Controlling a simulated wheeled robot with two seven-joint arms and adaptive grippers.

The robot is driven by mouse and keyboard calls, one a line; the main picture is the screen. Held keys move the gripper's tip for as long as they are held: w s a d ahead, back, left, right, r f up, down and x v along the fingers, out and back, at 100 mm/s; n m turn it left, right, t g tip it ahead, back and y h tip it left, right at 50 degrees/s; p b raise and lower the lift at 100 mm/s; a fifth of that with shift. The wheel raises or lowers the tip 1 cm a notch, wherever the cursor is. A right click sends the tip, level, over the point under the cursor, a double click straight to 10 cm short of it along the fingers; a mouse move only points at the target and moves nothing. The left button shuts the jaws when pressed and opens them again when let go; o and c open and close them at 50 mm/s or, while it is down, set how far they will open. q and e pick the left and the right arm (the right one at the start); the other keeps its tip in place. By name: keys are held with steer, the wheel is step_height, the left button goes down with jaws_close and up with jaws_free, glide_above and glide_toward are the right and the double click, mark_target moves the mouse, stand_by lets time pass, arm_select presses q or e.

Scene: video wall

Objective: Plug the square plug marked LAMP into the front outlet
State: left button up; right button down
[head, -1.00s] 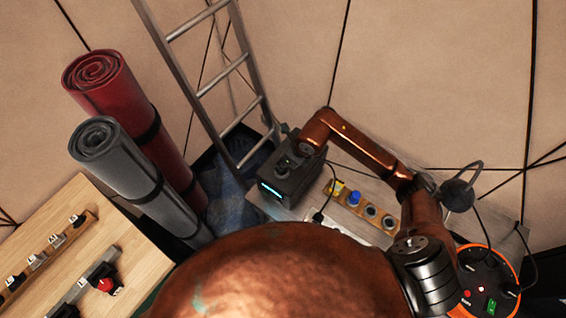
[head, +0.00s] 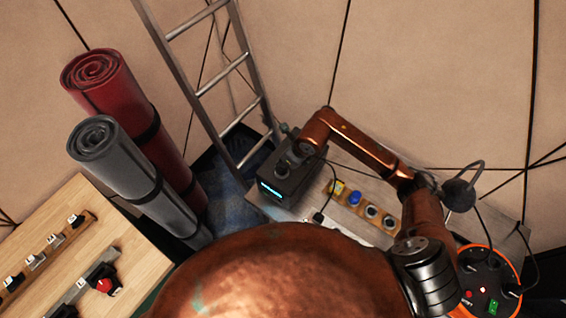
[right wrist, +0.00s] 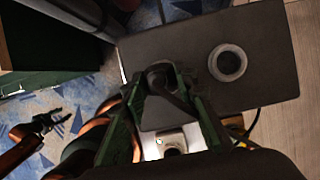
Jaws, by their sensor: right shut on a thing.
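My right gripper (head: 292,160) is over the top of a dark box (head: 290,188) with a lit display on its front. In the right wrist view its green-edged fingers (right wrist: 165,95) are shut on a black plug (right wrist: 160,77), held above the box top. The plug's LAMP mark cannot be read. A pale-rimmed round outlet (right wrist: 227,62) on the box top is uncovered, beside the plug. Whether the plug touches the box cannot be told. My left gripper (right wrist: 62,121) shows small at the lower left of the right wrist view, its fingers apart and empty.
A strip with yellow, blue and dark round parts (head: 362,208) lies right of the box. A black cable end (head: 318,217) lies near it. An orange-rimmed reel (head: 490,285), a ladder (head: 220,75), rolled mats (head: 120,160) and a wooden table (head: 90,245) stand around.

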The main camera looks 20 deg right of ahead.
steer(key=shift+f+b, duration=0.75)
steer(key=shift+f, duration=0.2)
stand_by(0.3)
steer(key=c, duration=1.5)
jaws_free()
steer(key=shift+o, duration=0.5)
steer(key=o, duration=0.4)
steer(key=shift+c, duration=0.2)
steer(key=shift+r, duration=0.2)
steer(key=shift+r+p, duration=1.55)
steer(key=shift+r, duration=1.35)
steer(key=shift+f, duration=0.1)
